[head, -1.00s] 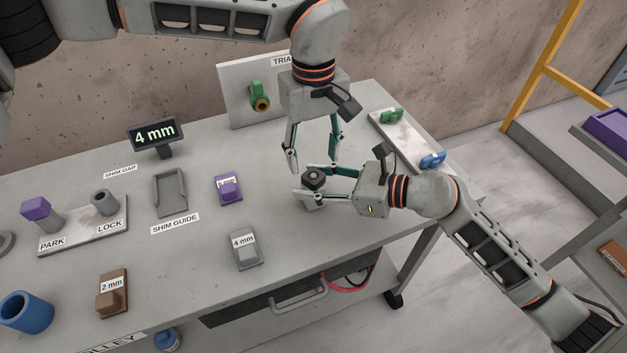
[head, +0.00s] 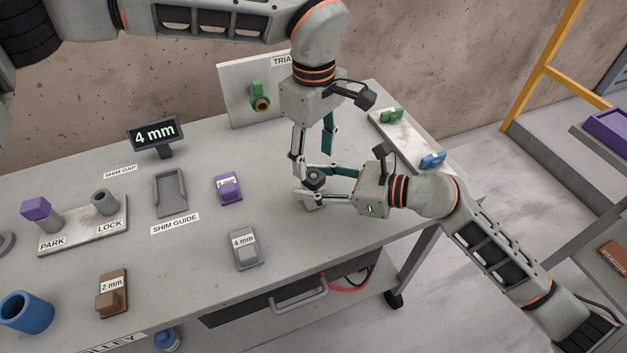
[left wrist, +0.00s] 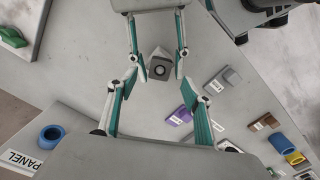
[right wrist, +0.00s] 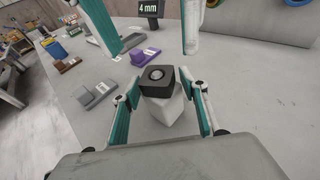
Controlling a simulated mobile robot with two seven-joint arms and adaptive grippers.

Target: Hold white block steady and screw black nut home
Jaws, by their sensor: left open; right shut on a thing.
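The white block (head: 313,204) stands on the grey table near its right end, with the black nut (head: 316,178) on top. The nut is square with a round hole in its top face in the right wrist view (right wrist: 155,74). My right gripper (head: 308,182) comes in from the right and is shut on the white block, one finger on each side. My left gripper (head: 313,166) points down from above, open, its fingers apart around the nut's position. In the left wrist view the nut (left wrist: 160,67) sits between the spread fingers, with clear gaps. The thread is hidden.
A panel with a green and brass fitting (head: 259,98) stands behind. A plate with green and blue pieces (head: 404,140) lies at the back right. Purple (head: 229,188) and grey 4 mm (head: 244,250) shims and the shim guide (head: 170,194) lie to the left.

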